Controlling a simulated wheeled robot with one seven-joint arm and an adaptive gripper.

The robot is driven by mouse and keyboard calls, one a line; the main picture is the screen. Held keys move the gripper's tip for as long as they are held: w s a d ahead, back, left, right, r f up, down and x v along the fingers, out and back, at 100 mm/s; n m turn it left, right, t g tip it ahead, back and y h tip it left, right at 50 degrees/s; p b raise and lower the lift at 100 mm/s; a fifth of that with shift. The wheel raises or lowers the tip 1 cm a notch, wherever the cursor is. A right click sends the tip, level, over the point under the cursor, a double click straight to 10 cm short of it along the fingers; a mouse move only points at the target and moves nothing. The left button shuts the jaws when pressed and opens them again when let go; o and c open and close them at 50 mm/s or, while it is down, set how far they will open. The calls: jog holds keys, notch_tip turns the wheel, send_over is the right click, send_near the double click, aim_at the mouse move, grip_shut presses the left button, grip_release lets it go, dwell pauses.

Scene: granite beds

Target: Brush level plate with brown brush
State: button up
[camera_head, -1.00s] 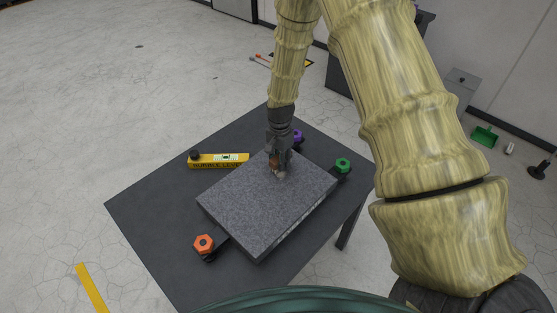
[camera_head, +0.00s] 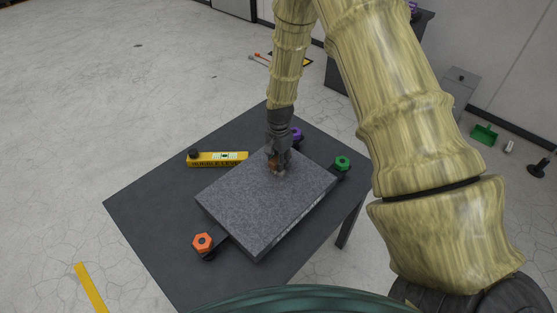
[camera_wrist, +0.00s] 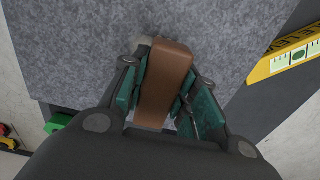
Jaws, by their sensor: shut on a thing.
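The level plate is a grey speckled granite slab (camera_head: 262,212) on a dark table; it also fills much of the wrist view (camera_wrist: 90,40). My gripper (camera_head: 277,163) is over the slab's far part, pointing down. In the wrist view my gripper (camera_wrist: 165,95) has its green-padded fingers shut on the brown brush (camera_wrist: 166,75). A pale patch, perhaps the brush's bristles, shows beside the brown handle at the slab. Bristle contact with the slab is hard to tell. In the head view the brush is small and mostly hidden by the fingers.
The dark table (camera_head: 150,215) carries a yellow level (camera_head: 218,159) left of the slab. Orange (camera_head: 203,243), green (camera_head: 342,163) and purple (camera_head: 297,134) knobs stand around the slab. The slab's near and left parts are clear. A green dustpan (camera_head: 484,134) lies on the floor.

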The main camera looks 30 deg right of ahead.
jog(key=shift+a, duration=0.15)
